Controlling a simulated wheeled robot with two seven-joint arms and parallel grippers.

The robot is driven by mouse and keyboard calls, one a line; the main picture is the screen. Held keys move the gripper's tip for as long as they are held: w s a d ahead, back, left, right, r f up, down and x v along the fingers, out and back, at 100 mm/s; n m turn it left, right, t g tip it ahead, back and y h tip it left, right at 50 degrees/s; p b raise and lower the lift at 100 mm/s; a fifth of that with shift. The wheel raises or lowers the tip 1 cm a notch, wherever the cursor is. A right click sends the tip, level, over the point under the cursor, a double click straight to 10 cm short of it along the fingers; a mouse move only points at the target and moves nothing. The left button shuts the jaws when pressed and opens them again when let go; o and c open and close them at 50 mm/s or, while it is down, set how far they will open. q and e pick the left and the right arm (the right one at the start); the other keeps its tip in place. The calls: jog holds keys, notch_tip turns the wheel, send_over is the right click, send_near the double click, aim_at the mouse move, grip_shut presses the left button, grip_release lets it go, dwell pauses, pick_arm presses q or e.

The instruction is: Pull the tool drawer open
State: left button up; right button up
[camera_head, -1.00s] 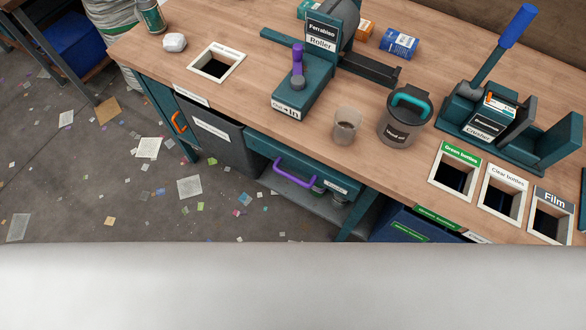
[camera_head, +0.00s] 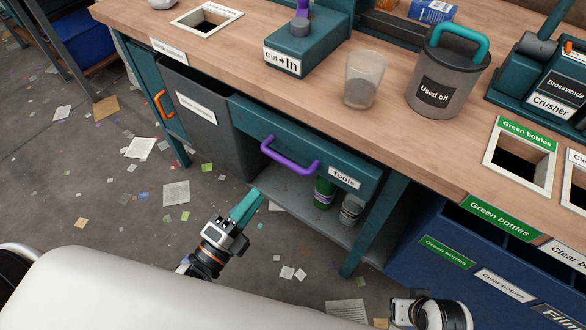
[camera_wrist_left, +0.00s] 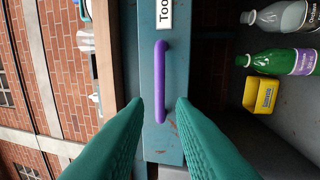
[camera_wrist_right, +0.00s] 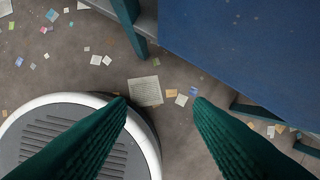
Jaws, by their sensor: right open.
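The tool drawer (camera_head: 300,145) is a teal front labelled "Tools" under the workbench top, and it looks shut. Its purple bar handle (camera_head: 290,158) shows whole; in the left wrist view the handle (camera_wrist_left: 159,80) stands upright in the picture. My left gripper (camera_head: 250,200) is open and empty, in front of and below the handle in the head view. In the left wrist view its teal fingers (camera_wrist_left: 160,104) frame the handle's lower end, with a gap on both sides. My right gripper (camera_wrist_right: 160,102) is open and empty over the floor; its fingers are out of the head view.
A grey bin (camera_head: 195,105) stands left of the drawer, blue bins (camera_head: 440,250) right. A clear cup (camera_head: 363,80) and used-oil can (camera_head: 440,80) stand above. Paper scraps litter the floor.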

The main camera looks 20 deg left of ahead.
aim_at(284, 157)
pick_arm(q)
jog(key=x, duration=1.1)
jog(key=shift+w+d, duration=0.1)
jog(key=shift+w, duration=0.3)
jog(key=shift+c, duration=0.4)
grip_shut()
